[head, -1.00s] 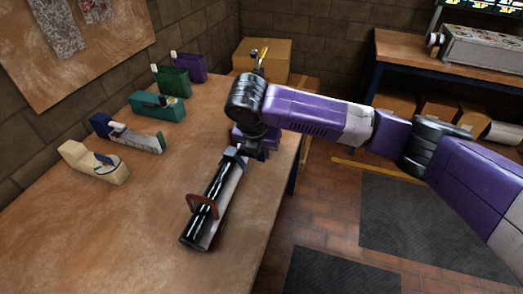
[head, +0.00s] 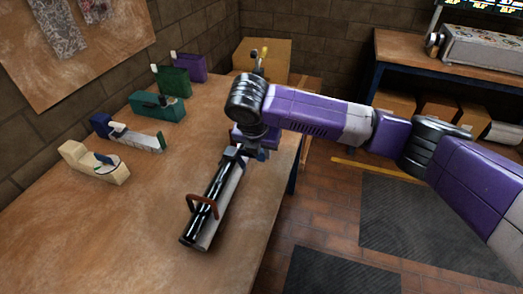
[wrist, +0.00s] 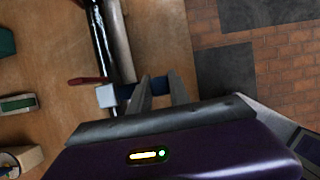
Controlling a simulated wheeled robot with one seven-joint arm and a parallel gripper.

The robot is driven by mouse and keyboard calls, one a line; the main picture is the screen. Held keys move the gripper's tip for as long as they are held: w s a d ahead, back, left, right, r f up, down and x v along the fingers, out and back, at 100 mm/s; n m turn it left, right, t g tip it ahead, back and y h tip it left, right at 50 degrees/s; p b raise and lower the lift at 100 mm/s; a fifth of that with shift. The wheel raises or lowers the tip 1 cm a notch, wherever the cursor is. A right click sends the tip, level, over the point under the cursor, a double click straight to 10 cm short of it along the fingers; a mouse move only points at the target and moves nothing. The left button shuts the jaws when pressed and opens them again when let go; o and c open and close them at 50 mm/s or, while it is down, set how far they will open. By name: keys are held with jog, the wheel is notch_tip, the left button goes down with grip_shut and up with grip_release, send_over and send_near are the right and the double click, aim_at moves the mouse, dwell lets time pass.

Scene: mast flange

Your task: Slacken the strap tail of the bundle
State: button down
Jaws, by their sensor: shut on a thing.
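The bundle (head: 190,236) of a glossy black tube and a grey bar lies lengthwise on the wooden bench. A brown loop (head: 203,197) arches over it near its near end. It also shows in the wrist view (wrist: 127,45), with a pale buckle block (wrist: 107,96) at the blue strap. The dark blue strap tail (wrist: 159,86) runs sideways from the buckle to my gripper (wrist: 160,92). My gripper is shut on the tail, beside the bundle's far end. My wrist hides part of that end in the head view.
A row of holders stands along the wall side: cream (head: 95,163), blue and grey (head: 130,136), teal (head: 158,106), green (head: 172,81) and purple (head: 190,66). Bare bench (head: 110,235) lies left of the bundle. The bench edge is close on its right.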

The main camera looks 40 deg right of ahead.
jog(key=shift+w+a+p, duration=0.35)
jog(key=shift+w+a, duration=0.55)
jog(key=shift+w, duration=0.25)
jog(key=c, duration=1.2)
grip_release()
jog(key=shift+r, duration=0.1)
jog(key=v, duration=0.7)
jog(key=shift+r, duration=0.3)
jog(key=shift+s+a, duration=0.1)
jog(key=shift+a, duration=0.05)
